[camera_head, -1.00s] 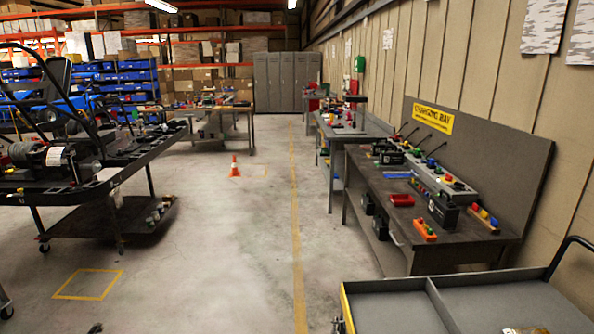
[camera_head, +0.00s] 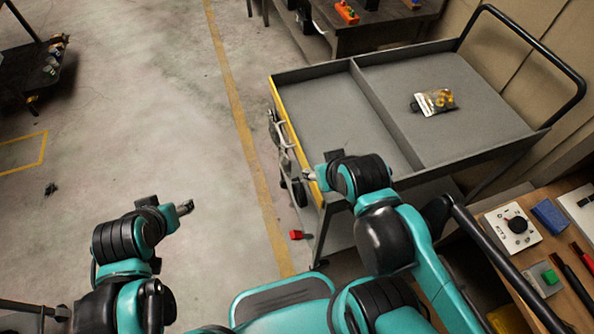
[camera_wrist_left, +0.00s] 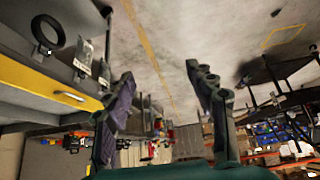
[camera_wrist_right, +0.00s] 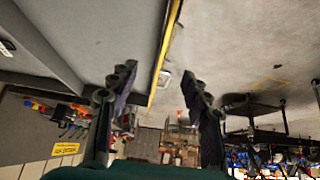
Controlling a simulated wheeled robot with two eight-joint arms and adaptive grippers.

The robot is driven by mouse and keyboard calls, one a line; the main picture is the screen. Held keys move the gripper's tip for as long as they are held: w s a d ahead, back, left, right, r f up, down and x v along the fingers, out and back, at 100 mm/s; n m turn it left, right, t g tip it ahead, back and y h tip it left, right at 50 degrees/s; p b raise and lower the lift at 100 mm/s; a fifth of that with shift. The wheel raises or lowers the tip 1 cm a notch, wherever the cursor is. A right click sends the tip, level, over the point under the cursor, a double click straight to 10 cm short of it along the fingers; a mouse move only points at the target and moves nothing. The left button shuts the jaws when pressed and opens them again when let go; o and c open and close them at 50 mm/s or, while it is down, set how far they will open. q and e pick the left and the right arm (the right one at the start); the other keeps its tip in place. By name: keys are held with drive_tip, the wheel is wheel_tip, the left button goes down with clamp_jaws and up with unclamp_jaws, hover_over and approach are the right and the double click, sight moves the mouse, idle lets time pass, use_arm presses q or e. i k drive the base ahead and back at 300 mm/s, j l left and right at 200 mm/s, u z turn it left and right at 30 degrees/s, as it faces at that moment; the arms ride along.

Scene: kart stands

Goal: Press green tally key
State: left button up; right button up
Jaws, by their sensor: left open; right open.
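A green key (camera_head: 549,276) sits on a small light box on the wooden bench at the lower right of the head view. I take it for the tally key. My right gripper (camera_head: 309,175) is open and empty at the yellow edge of the grey cart, well left of the key. Its two fingers stand apart in the right wrist view (camera_wrist_right: 158,95). My left gripper (camera_head: 186,207) is open and empty over bare floor, farther left. Its fingers stand apart in the left wrist view (camera_wrist_left: 162,95). The key is not visible in either wrist view.
The grey cart (camera_head: 345,110) holds a small bag (camera_head: 435,101) in its tray. A box with a black knob (camera_head: 517,225), a blue block (camera_head: 550,215) and red and black tools share the wooden bench (camera_head: 490,262). A red thing (camera_head: 298,234) lies beneath the cart's edge.

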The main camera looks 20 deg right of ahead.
sight(549, 277)
drive_tip(key=z, duration=3.1)
